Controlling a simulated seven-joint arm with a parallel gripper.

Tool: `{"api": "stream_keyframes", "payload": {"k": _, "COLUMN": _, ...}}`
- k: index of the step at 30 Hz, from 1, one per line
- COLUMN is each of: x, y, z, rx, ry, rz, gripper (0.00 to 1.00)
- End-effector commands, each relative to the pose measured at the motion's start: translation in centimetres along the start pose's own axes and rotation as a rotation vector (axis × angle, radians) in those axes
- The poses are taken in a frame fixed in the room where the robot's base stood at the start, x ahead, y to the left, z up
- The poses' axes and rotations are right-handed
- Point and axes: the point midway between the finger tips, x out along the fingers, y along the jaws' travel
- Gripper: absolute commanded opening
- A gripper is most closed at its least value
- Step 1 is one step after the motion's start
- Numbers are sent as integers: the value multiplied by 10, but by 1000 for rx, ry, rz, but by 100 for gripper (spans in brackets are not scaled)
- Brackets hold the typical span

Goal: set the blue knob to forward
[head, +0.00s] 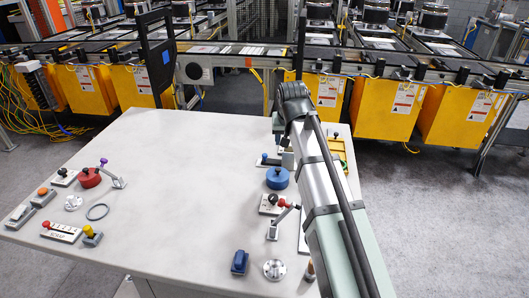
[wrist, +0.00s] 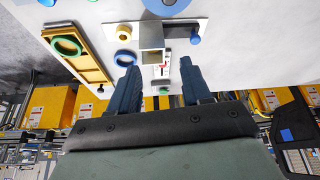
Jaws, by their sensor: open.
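A small blue knob (wrist: 195,39) stands at one end of a pale plate (wrist: 112,31) in the wrist view. In the head view the blue knob (head: 265,157) shows at the left end of its plate, just behind the large blue disc (head: 277,177). My gripper (wrist: 157,77) is open, its two dark blue fingers pointing toward the plate. Nothing is held. A grey square block (wrist: 151,38) on the plate shows between the fingers. The knob lies beyond the right fingertip in the wrist view, apart from it. In the head view my arm hides most of the gripper and part of the plate.
A yellow tray (wrist: 82,58) with a green ring (wrist: 66,46) lies beside the plate. A red disc (head: 90,177), several levers, a blue box (head: 239,262) and a grey ring (head: 97,212) stand on the white table. The table's middle is clear.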

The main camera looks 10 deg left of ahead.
Motion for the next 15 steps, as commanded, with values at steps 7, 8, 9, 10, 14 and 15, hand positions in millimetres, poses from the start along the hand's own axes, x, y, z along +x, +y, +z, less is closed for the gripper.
{"api": "stream_keyframes", "payload": {"k": 7, "x": 1, "y": -71, "z": -9, "rx": -96, "ry": -8, "rz": -6, "gripper": 48}}
{"api": "stream_keyframes", "payload": {"k": 8, "x": 1, "y": -78, "z": -10, "rx": -103, "ry": -9, "rz": -4, "gripper": 48}}
{"api": "stream_keyframes", "payload": {"k": 9, "x": 1, "y": -86, "z": -11, "rx": -110, "ry": -12, "rz": 0, "gripper": 48}}
{"api": "stream_keyframes", "payload": {"k": 10, "x": 2, "y": -92, "z": -12, "rx": -113, "ry": -13, "rz": 4, "gripper": 48}}
{"api": "stream_keyframes", "payload": {"k": 14, "x": 2, "y": -118, "z": -19, "rx": -102, "ry": -22, "rz": 28, "gripper": 48}}
{"api": "stream_keyframes", "payload": {"k": 15, "x": 3, "y": -124, "z": -24, "rx": -79, "ry": -27, "rz": 43, "gripper": 48}}
